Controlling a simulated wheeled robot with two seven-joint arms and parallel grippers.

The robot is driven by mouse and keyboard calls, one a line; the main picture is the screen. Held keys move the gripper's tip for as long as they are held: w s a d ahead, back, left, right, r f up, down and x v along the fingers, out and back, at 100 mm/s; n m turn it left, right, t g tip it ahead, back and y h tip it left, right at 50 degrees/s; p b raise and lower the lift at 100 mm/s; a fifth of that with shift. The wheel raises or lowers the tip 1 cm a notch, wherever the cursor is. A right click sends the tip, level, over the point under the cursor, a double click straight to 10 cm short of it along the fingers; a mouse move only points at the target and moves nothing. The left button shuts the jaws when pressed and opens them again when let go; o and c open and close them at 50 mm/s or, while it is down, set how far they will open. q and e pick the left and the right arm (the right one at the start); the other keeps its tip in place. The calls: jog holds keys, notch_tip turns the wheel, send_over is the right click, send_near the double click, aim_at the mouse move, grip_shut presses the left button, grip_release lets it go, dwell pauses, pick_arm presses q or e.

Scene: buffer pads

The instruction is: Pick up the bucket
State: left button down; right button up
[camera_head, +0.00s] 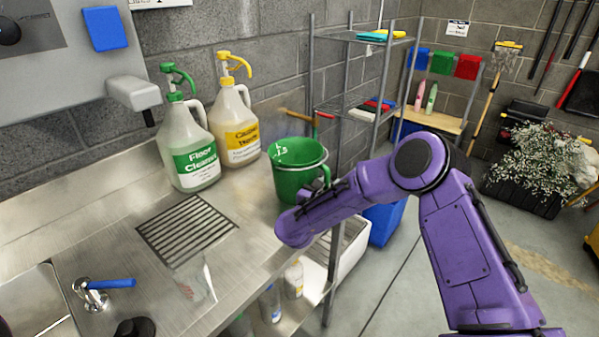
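A green bucket (292,176) stands upright on the right end of the steel counter (95,240), near the back wall. A green handle piece shows at its right side. My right arm, purple, comes in from the right and bends down to the front of the bucket. The end of that arm with my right gripper (294,228) is just in front of the bucket's lower part and over the counter's right edge. I cannot make out its fingers, or whether it touches the bucket. The bucket's lower right side is partly hidden by the arm. My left gripper is not in view.
A floor cleaner jug (188,145) and a yellow-labelled jug (236,130) stand left of the bucket. A drain grate (187,229) and blue-handled tap (95,290) lie nearer. A wire shelf (345,105) stands behind right. Open floor lies further right.

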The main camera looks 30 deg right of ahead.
aim_at(327, 178)
grip_shut()
jog(key=shift+r, duration=0.1)
jog(key=shift+w+r+b, duration=0.1)
jog(key=shift+r+b, duration=0.2)
jog(key=shift+b, duration=0.1)
jog(key=r, duration=0.1)
jog(key=r+b, duration=0.1)
jog(key=r, duration=0.1)
jog(key=shift+s+a+r, duration=0.1)
jog(key=shift+s+a, duration=0.05)
jog(key=shift+s, duration=0.2)
jog(key=s+a+r+b, duration=0.2)
jog(key=s+a+r, duration=0.2)
jog(key=s+r, duration=0.5)
jog(key=s, duration=0.3)
jog(key=shift+s+a+b, duration=0.2)
jog(key=shift+s+b, duration=0.15)
jog(key=shift+b, duration=0.05)
jog(key=c, duration=0.5)
grip_release()
jog(key=shift+c, duration=0.2)
grip_shut()
